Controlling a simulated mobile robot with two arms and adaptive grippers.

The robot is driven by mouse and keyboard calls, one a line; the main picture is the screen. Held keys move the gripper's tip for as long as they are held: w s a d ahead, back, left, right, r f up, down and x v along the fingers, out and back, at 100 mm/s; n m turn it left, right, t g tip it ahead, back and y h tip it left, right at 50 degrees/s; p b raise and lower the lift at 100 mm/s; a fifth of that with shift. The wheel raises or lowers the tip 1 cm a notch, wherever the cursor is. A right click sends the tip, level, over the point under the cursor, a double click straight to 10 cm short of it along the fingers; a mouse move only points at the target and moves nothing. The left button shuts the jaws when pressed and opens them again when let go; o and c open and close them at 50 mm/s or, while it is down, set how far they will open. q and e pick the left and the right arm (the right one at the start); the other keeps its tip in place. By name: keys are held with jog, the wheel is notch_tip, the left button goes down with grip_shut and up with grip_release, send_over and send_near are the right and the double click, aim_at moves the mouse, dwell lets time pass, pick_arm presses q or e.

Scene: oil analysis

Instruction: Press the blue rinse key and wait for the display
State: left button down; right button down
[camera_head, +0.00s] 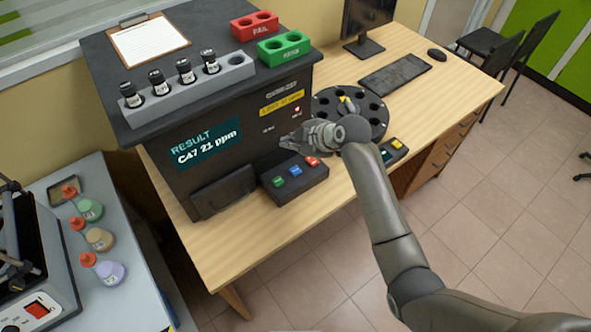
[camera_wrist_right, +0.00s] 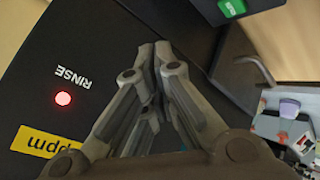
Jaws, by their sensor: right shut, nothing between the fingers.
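The blue key (camera_head: 295,170) sits between a green key (camera_head: 279,181) and a red key (camera_head: 312,161) on a low black key box (camera_head: 297,186) in front of the dark analyser. The display (camera_head: 206,143) reads "RESULT CA7 21 ppm". My right gripper (camera_head: 284,143) is shut and empty, above and behind the keys near the analyser's front, apart from the blue key. In the wrist view its fingertips (camera_wrist_right: 154,48) are together. A red lamp (camera_wrist_right: 63,99) glows by the word RINSE; the blue key is hidden there. My left gripper is out of view.
A round dark carousel (camera_head: 350,112) stands right of the analyser, behind my right arm. A grey rack (camera_head: 188,88) with several vials, a red block (camera_head: 255,25) and a green block (camera_head: 284,47) stand on top. Flasks (camera_head: 100,239) stand at left.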

jog(key=b, duration=0.7)
send_over(293, 172)
notch_tip(293, 172, down, 8)
jog(key=shift+r, duration=0.2)
jog(key=shift+f, duration=0.45)
dwell(0.5)
jog(key=shift+f, duration=0.4)
jog(key=shift+d+f+b, duration=0.1)
jog(key=shift+f+b, duration=0.35)
jog(key=shift+f, duration=0.1)
dwell(0.5)
jog(key=shift+s, duration=0.1)
jog(key=shift+r+p, duration=0.95)
